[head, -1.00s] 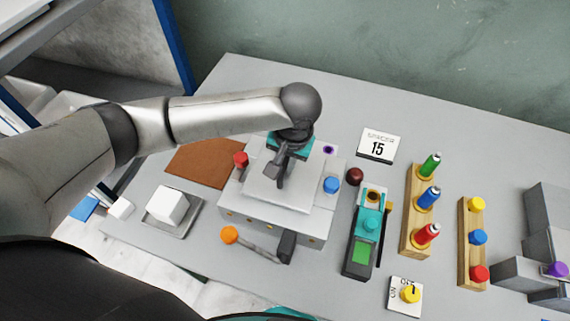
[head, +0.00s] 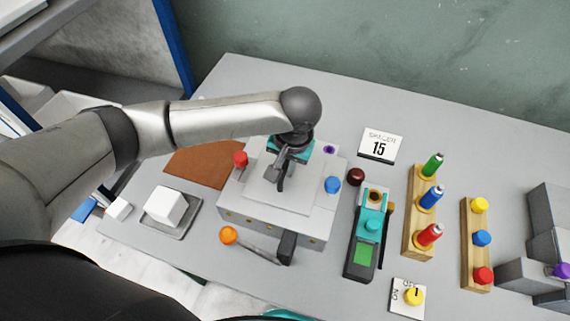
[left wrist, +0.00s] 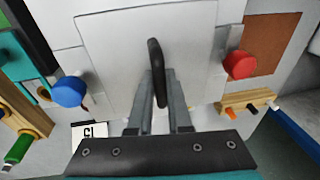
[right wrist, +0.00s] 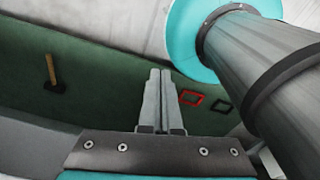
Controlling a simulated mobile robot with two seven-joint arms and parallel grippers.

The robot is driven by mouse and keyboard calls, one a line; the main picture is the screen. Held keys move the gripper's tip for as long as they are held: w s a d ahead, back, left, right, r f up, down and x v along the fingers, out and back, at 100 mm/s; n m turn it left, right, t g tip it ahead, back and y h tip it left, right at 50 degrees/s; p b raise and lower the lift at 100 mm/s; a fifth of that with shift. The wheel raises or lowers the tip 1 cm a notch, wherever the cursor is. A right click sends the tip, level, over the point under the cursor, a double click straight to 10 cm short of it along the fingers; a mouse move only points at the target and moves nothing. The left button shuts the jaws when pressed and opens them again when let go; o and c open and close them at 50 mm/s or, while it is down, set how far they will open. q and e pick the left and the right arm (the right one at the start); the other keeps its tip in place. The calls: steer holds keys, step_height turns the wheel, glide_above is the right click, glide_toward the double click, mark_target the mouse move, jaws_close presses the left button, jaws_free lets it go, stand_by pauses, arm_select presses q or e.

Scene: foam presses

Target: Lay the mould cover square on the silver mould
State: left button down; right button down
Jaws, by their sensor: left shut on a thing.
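The mould cover (head: 262,193) is a pale flat plate with a dark upright handle. In the head view it lies over the top of the silver mould (head: 252,225), with no clear gap beneath it. My left gripper (head: 281,178) is above the cover, shut on its handle. In the left wrist view the cover (left wrist: 125,65) spreads under the fingers, with the handle (left wrist: 155,60) between them. Whether its edges run exactly square with the mould is hard to tell. My right gripper (right wrist: 158,100) looks shut and empty, away from the bench work.
A red knob (head: 240,159) and a blue knob (head: 332,185) flank the cover. An orange-ended lever (head: 229,236) is in front. A teal device (head: 368,230) and wooden racks (head: 418,212) stand right. A white block (head: 166,205) sits on a tray at left.

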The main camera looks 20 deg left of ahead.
arm_select(q)
steer(key=shift+f, duration=0.25)
steer(key=c, duration=0.8)
jaws_free()
steer(key=shift+o, duration=0.2)
